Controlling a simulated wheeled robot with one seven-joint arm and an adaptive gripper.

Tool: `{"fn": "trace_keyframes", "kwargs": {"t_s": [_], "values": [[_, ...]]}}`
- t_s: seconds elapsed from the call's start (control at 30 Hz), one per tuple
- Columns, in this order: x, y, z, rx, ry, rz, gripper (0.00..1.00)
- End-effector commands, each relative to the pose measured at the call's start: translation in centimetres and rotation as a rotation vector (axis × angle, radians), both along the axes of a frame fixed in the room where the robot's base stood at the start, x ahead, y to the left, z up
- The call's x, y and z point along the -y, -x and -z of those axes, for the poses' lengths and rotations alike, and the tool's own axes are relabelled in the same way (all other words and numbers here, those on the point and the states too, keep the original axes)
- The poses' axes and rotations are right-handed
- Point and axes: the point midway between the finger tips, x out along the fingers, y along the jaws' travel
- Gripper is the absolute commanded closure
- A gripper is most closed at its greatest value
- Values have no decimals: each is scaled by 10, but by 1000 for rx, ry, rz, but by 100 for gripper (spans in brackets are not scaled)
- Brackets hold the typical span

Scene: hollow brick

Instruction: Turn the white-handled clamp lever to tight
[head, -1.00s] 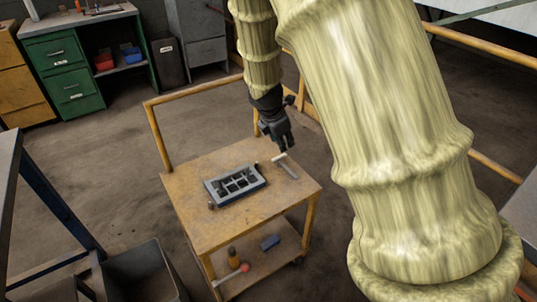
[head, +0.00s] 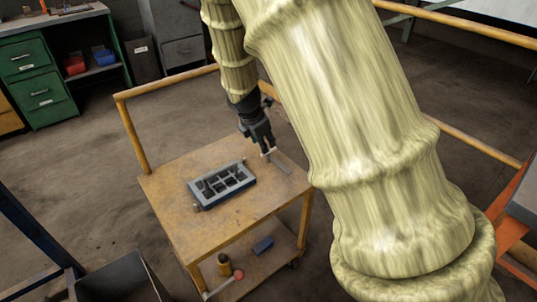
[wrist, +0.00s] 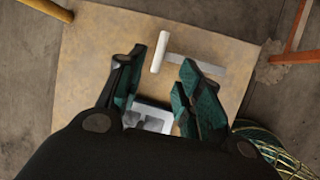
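The clamp lever has a white handle (head: 269,152) and lies at the back right of the wooden cart top, with a flat grey bar (head: 281,163) beside it. In the wrist view the white handle (wrist: 160,52) stands across the end of the grey bar (wrist: 195,65), forming a T. My gripper (head: 265,147) is just above the handle in the head view. In the wrist view my gripper (wrist: 163,62) is open, its two dark green fingers apart with the handle showing between and beyond their tips. Whether the fingers touch the handle I cannot tell.
A grey hollow brick (head: 222,184) with several compartments sits on the cart top (head: 215,220), left of the lever. Small posts stand near its corners. The lower shelf holds a blue block (head: 263,245) and a red-ended tool (head: 225,284). A yellow rail (head: 165,84) borders the cart.

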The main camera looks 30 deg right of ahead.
Motion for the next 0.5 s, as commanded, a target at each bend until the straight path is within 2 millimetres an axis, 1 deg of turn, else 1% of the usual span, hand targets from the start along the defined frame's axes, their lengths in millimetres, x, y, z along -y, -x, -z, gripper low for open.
{"fn": "trace_keyframes", "kwargs": {"t_s": [0.03, 0.2, 0.4, 0.5], "values": [[3, -1, 9, -2, 0, 0, 64], [13, -6, 34, -2, 0, 1, 64], [25, -12, 61, -2, 0, 3, 64], [30, -14, 71, -2, 0, 3, 64]]}}
